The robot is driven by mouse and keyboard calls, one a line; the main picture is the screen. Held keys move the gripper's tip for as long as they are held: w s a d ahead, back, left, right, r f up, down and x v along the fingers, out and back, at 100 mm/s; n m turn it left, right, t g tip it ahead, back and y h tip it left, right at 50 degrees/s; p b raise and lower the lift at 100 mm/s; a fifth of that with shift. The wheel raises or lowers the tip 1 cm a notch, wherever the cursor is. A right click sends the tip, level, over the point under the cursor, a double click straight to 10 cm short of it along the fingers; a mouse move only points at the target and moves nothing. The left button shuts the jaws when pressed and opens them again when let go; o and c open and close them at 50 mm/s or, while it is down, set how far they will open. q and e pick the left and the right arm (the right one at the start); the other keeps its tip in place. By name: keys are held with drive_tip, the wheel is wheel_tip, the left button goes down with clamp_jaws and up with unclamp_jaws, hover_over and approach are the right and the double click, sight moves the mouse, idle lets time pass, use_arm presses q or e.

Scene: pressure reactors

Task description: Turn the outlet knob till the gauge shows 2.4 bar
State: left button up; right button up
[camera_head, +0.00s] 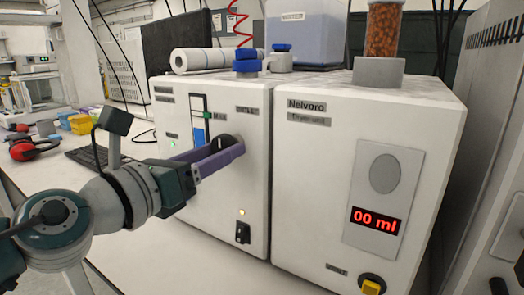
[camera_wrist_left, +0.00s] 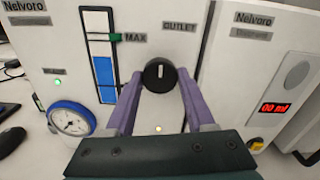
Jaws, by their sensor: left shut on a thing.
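The black outlet knob (camera_wrist_left: 158,75) sits under the OUTLET label on the left white machine (camera_head: 255,185). Its white mark points about straight up in the left wrist view. My left gripper (camera_wrist_left: 158,84) has its purple fingers on either side of the knob, shut on it. In the head view the gripper (camera_head: 225,148) covers most of the knob. The round gauge (camera_wrist_left: 70,119) with a blue rim is at the lower left in the left wrist view; its reading is too small to tell. In the head view my gripper and arm hide it. My right gripper is not in view.
A level window (camera_wrist_left: 100,60) with blue fill and a green MAX marker is left of the knob. A second white machine (camera_head: 320,200) reading "00 ml" stands close on the right, with a yellow button (camera_head: 371,286). A keyboard (camera_head: 90,155) and red headphones (camera_head: 30,148) lie left.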

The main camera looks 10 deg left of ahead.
use_arm(q)
drive_tip(key=shift+n, duration=0.4)
clamp_jaws()
drive_tip(key=n+p, duration=0.1)
drive_tip(key=n, duration=1.6)
drive_tip(key=shift+r+p, duration=0.15)
drive_tip(key=shift+p, duration=0.15)
drive_tip(key=n+p, duration=0.1)
drive_tip(key=n, duration=0.4)
drive_tip(key=n+p, duration=0.1)
drive_tip(key=n, duration=0.3)
drive_tip(key=shift+p, duration=0.4)
drive_tip(key=n, duration=0.4)
drive_tip(key=shift+p, duration=0.35)
drive_tip(key=shift+n, duration=2.2)
